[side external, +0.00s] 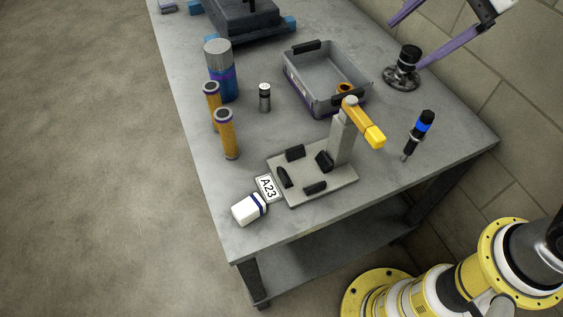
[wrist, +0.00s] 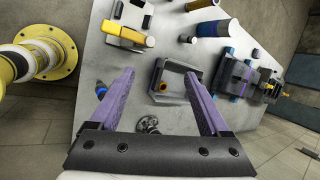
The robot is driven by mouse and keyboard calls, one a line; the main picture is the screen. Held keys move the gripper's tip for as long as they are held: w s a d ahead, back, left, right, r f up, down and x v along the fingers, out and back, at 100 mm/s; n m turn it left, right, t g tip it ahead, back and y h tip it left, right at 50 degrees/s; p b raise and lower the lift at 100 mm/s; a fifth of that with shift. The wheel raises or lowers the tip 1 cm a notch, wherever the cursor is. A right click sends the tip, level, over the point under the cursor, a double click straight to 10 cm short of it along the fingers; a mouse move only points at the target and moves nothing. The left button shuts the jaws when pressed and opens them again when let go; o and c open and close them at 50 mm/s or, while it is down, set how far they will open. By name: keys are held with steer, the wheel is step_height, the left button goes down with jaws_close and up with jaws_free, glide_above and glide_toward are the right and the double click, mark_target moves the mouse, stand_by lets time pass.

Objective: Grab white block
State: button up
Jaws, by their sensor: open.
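The white block (side external: 248,208) has a dark blue stripe. It lies at the front left corner of the grey table in the side external view, touching or very close to the A23 tag (side external: 267,188). In the wrist view, a white piece at the top edge may be the block, but I cannot tell. My gripper (side external: 407,44) is open and empty, its purple fingers spread above the right side of the table, far from the block. The wrist view shows the open fingers (wrist: 159,74) with nothing held between them.
A fixture with a yellow-handled clamp (side external: 364,122) stands right of the block. Behind are two orange cylinders (side external: 228,135), a blue-grey canister (side external: 221,72), a small cylinder (side external: 264,97) and a grey bin (side external: 325,78). A screwdriver-like tool (side external: 418,134) is near the right edge.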

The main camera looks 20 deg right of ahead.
steer(key=w+a+f+m+g+y, duration=0.15)
steer(key=w+a+f, duration=0.25)
steer(key=a, duration=0.5)
steer(key=g+h, duration=0.1)
steer(key=g, duration=0.3)
glide_toward(248, 205)
steer(key=shift+n, duration=0.35)
steer(key=x, duration=0.4)
steer(key=shift+w, duration=0.1)
steer(key=shift+x, duration=3.1)
steer(key=shift+r, duration=0.1)
jaws_close()
